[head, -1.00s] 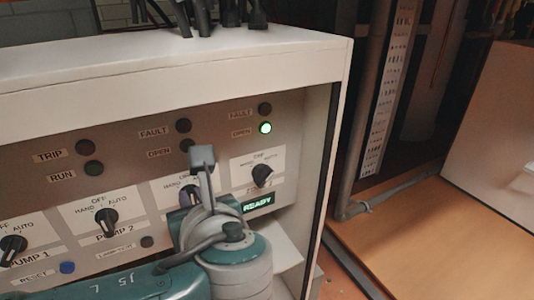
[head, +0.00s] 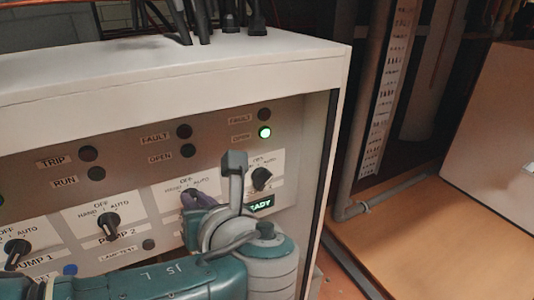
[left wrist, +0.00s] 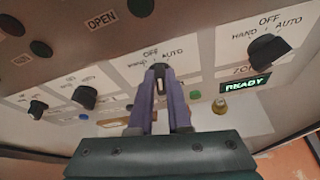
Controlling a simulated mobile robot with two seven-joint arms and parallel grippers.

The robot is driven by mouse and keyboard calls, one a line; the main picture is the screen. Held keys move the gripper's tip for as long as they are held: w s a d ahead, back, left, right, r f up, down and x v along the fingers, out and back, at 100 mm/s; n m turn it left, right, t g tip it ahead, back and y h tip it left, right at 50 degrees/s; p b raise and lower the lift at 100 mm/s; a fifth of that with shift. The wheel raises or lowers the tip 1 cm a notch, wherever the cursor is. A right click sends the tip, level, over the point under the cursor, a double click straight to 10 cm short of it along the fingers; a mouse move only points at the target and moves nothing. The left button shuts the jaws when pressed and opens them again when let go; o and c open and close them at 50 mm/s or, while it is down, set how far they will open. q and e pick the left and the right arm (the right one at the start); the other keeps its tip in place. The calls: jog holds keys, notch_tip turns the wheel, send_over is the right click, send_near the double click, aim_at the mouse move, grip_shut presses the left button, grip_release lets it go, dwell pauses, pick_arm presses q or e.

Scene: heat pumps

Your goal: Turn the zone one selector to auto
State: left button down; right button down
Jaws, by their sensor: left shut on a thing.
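The zone one selector (left wrist: 160,86) is a dark knob on a white plate marked HAND, OFF and AUTO, third in the row of selectors. My left gripper (left wrist: 160,98) is shut on it, with purple fingers on either side of the knob. Its pointer looks near OFF in the left wrist view, though the fingers hide much of it. In the head view my left gripper (head: 191,198) reaches the same plate (head: 173,201), and my wrist covers the lower part. My right gripper is not in view.
To the right is another selector (head: 261,179) above a lit READY display (left wrist: 245,85). The pump 2 selector (head: 108,225) and pump 1 selector (head: 18,252) are to the left. A green lamp (head: 264,133) glows above. The cabinet's right side wall (head: 317,165) stands close to my wrist.

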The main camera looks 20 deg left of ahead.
pick_arm(q)
jog(key=shift+w+d+f+m+g+y+b, duration=0.15)
jog(key=shift+m+g+y+b, duration=0.3)
jog(key=shift+m, duration=0.45)
jog(key=shift+w+d+f+m+g+y+b, duration=0.15)
jog(key=shift+m+g+y+b, duration=0.1)
jog(key=shift+m+y+b, duration=0.25)
jog(key=shift+a+f+m+g+y+b, duration=0.1)
jog(key=shift+m+g+y+b, duration=0.15)
jog(key=shift+m+b, duration=0.4)
jog(key=c, duration=0.9)
grip_release()
jog(key=shift+w+r, duration=0.1)
jog(key=shift+c, duration=0.2)
jog(key=shift+o, duration=0.4)
jog(key=shift+r, duration=0.1)
